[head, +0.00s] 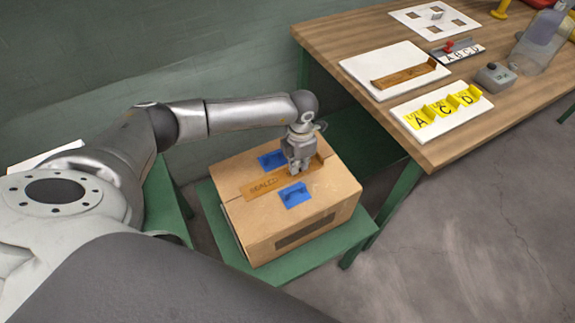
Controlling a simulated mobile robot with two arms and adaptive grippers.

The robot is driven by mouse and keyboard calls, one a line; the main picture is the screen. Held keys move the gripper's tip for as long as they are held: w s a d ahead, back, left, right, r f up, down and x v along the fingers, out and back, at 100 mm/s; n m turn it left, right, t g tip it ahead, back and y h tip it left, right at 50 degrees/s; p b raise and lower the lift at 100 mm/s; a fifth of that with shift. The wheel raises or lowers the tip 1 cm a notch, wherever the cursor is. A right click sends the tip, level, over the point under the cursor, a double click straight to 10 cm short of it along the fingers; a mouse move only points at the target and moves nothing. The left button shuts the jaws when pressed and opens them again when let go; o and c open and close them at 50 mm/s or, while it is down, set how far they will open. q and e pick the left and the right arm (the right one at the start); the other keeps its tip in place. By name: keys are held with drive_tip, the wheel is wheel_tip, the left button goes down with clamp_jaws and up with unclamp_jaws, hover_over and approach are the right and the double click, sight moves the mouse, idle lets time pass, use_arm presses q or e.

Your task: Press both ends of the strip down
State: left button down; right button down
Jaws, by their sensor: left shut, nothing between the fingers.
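A brown strip (262,187) marked "SEALED" lies across the top of a cardboard box (328,195). Its left end is bare. My left gripper (297,171) points down with its fingers together and empty, over the part of the strip toward its right end. It hides some of the strip there. I cannot tell whether the fingertips touch the strip. My right gripper is not in view.
Blue pieces lie on the box on the far side (271,159) and near side (294,195) of the strip. The box stands on a green stand (274,274). At right, a wooden table (347,28) holds a white board with another brown strip (403,74), yellow letter cards (443,107) and a clear bottle (540,43).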

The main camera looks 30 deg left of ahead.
use_arm(q)
drive_tip(key=shift+f, duration=0.1)
idle(0.3)
wheel_tip(320, 180, up, 8)
drive_tip(key=p, duration=0.5)
drive_tip(key=shift+p, duration=0.35)
idle(0.5)
